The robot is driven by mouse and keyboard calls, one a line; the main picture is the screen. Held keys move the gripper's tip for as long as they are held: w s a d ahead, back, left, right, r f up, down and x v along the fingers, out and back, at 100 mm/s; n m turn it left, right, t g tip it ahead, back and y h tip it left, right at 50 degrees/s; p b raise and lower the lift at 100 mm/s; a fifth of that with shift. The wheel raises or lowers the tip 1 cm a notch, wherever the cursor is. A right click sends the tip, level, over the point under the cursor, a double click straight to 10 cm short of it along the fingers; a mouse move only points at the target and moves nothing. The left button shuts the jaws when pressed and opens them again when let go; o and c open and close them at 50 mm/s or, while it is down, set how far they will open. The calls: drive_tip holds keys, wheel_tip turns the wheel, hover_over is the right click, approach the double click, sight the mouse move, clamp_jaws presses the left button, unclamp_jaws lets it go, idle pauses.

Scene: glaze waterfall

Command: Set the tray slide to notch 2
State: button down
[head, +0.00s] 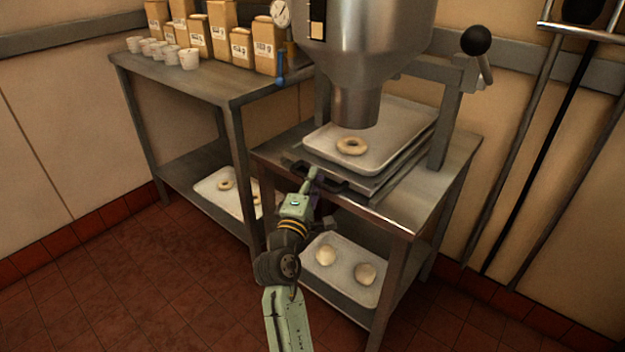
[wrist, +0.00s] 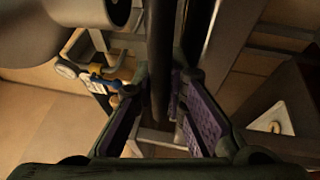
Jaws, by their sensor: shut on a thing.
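The tray slide (head: 377,186) is a flat metal carriage under the glazing hopper (head: 357,100). It bears a pale tray (head: 385,145) with one ring doughnut (head: 352,146) just below the hopper's spout. A dark handle (head: 330,182) sticks out at the slide's front. My gripper (head: 311,178) is at this handle, at its left part. In the wrist view the purple-padded fingers of my gripper (wrist: 160,115) stand on both sides of a dark upright bar, the handle (wrist: 161,60). The notch marks cannot be made out.
A lever with a black knob (head: 476,41) rises at the machine's right. A lower shelf tray (head: 345,285) holds two dough balls. A side table (head: 215,85) at the left bears bags and cups. The floor in front is clear.

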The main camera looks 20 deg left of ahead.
drive_tip(key=shift+s, duration=0.1)
idle(0.3)
drive_tip(key=s+a+b, duration=0.1)
drive_tip(key=s+a, duration=0.2)
drive_tip(key=s, duration=0.7)
drive_tip(key=shift+a, duration=0.4)
drive_tip(key=shift+s, duration=0.1)
drive_tip(key=c, duration=1.9)
unclamp_jaws()
drive_tip(key=s+f, duration=0.2)
drive_tip(key=s, duration=0.9)
drive_tip(key=shift+s+d, duration=0.3)
drive_tip(key=shift+s, duration=0.1)
